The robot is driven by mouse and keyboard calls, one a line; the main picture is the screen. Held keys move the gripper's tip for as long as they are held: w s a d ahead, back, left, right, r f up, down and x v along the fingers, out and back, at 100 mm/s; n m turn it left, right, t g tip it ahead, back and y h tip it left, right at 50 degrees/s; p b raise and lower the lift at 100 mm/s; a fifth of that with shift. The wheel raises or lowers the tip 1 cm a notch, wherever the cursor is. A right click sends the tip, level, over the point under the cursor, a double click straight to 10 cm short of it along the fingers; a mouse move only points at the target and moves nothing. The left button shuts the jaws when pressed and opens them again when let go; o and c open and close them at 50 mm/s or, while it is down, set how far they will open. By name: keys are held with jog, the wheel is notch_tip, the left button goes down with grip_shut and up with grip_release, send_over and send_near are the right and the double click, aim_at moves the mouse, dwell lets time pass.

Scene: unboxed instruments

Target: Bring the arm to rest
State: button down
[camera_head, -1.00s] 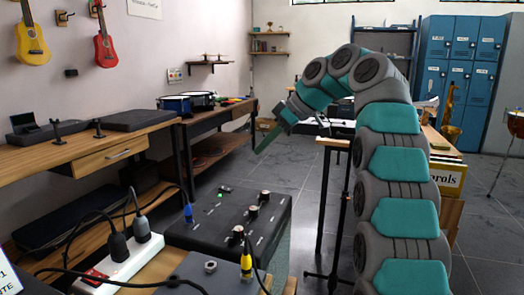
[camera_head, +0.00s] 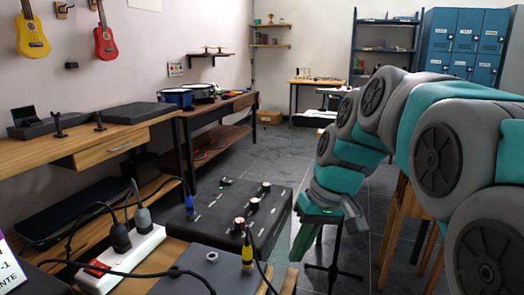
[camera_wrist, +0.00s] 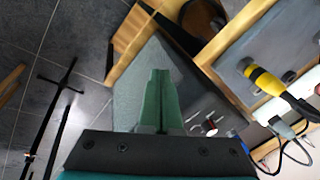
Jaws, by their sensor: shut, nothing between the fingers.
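My gripper (camera_head: 302,243) hangs at the end of my grey and teal arm, in the middle of the head view. It points down, to the right of the black pedal box (camera_head: 232,215). In the wrist view my gripper (camera_wrist: 159,75) shows its two green fingers pressed together with nothing between them. The grey side of the black box (camera_wrist: 150,90) lies behind the fingers there. I cannot tell how far the fingertips are from the box.
A white power strip (camera_head: 130,255) with plugs and cables and a yellow cable plug (camera_head: 247,258) are at the front left. A black stand (camera_head: 333,270) stands on the floor beside my gripper. Wooden workbenches (camera_head: 90,150) line the left wall. Floor (camera_head: 270,150) is clear farther back.

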jog(key=s+d+f+m+h, duration=0.1)
jog(key=s+d+f, duration=0.1)
jog(key=s+f, duration=0.3)
jog(key=s+d+f+m+g+h, duration=0.1)
jog(key=s+d+f, duration=0.2)
jog(key=s, duration=0.8)
jog(key=s+d+f+m+g+h, duration=0.1)
jog(key=s+d+f, duration=0.1)
jog(key=s+f, duration=0.4)
jog(key=shift+s+d+f+h, duration=0.3)
jog(key=shift+s+d+f, duration=0.1)
jog(key=shift+s, duration=0.55)
jog(key=c, duration=1.6)
grip_release()
jog(key=shift+r, duration=0.1)
